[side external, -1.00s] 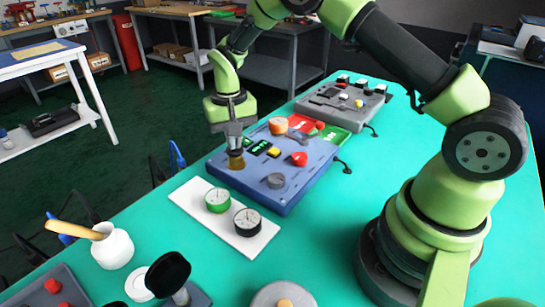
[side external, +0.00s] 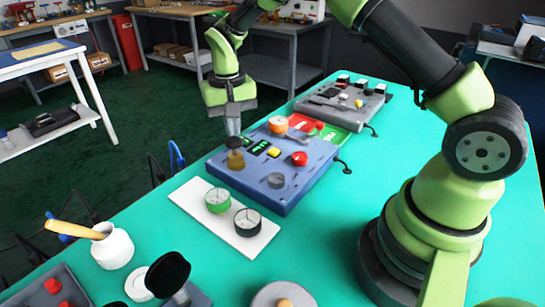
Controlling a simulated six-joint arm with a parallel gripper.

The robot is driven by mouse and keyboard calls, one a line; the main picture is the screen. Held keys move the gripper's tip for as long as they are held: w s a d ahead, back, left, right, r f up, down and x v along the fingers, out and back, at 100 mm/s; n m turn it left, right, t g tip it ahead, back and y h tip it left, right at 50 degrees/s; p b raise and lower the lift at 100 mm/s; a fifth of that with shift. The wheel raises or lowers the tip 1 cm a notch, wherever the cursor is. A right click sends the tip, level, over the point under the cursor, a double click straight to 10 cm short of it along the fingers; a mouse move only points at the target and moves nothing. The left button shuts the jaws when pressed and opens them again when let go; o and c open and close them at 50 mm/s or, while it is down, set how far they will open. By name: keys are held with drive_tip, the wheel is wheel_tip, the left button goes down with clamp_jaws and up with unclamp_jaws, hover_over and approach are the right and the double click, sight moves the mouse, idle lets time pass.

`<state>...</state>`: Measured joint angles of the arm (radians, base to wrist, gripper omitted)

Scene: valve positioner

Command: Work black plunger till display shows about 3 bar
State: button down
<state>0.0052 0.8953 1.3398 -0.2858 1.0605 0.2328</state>
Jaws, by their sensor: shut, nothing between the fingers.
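The black plunger (side external: 234,143) stands on a brass-coloured body (side external: 236,160) at the left corner of the blue valve positioner box (side external: 290,205). My gripper (side external: 233,131) is shut and empty, pointing down right above the plunger's black cap. I cannot tell whether the fingertips touch the cap or hang just over it. A small green-lit display (side external: 258,147) is on the box's top; its digits are too small to read. A yellow button (side external: 273,152), a red knob (side external: 299,159), an orange knob (side external: 278,124) and a grey knob (side external: 276,180) are also on the box.
A white plate (side external: 259,240) with a green-rimmed gauge (side external: 217,200) and a black-rimmed gauge (side external: 247,222) lies in front of the box.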

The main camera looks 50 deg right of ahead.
drive_tip(key=shift+f, duration=1.6)
idle(1.0)
drive_tip(key=shift+r, duration=1.65)
drive_tip(key=shift+r, duration=2.5)
